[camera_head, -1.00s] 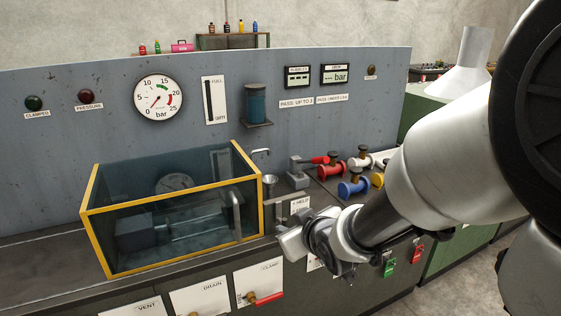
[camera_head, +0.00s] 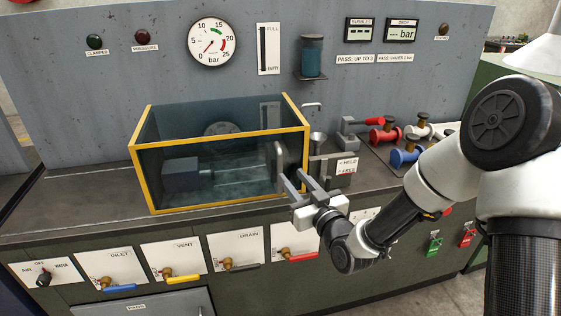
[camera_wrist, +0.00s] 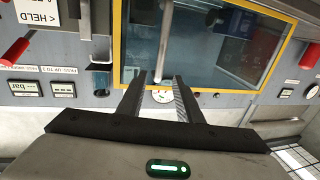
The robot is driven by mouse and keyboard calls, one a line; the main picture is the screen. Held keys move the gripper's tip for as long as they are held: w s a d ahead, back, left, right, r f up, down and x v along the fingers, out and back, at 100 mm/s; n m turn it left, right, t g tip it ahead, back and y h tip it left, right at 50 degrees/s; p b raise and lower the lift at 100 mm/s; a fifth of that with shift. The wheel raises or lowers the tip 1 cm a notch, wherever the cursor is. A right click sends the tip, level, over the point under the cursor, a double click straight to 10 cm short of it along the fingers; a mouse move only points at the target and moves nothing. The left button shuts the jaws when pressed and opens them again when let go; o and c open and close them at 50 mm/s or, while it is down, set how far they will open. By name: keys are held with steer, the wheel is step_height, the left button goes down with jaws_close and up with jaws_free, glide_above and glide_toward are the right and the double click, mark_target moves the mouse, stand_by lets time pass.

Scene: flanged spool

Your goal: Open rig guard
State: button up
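The rig guard (camera_head: 146,176) is a clear box with a yellow frame, standing closed over the rig on the bench. An upright grey handle (camera_head: 280,160) is on its front near the right end. My gripper (camera_head: 295,179) is open and empty, with its two fingers pointing at the guard just below and right of the handle. In the wrist view, my gripper (camera_wrist: 159,78) is open, and the handle (camera_wrist: 164,40) runs down to between the fingertips. I cannot tell whether they touch. The guard's yellow frame (camera_wrist: 119,45) surrounds the clear panel there.
A HELD/FREE sign (camera_head: 347,166) and a small funnel (camera_head: 318,140) stand right of the guard. Coloured spools (camera_head: 405,155) lie farther right. Valve panels (camera_head: 174,262) line the bench front. The bench top left of the guard (camera_head: 90,195) is clear.

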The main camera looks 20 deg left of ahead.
mark_target(281, 163)
steer(key=x, duration=0.9)
steer(key=shift+w+a, duration=0.2)
steer(key=shift+w, duration=0.05)
steer(key=shift+c, duration=0.5)
jaws_close()
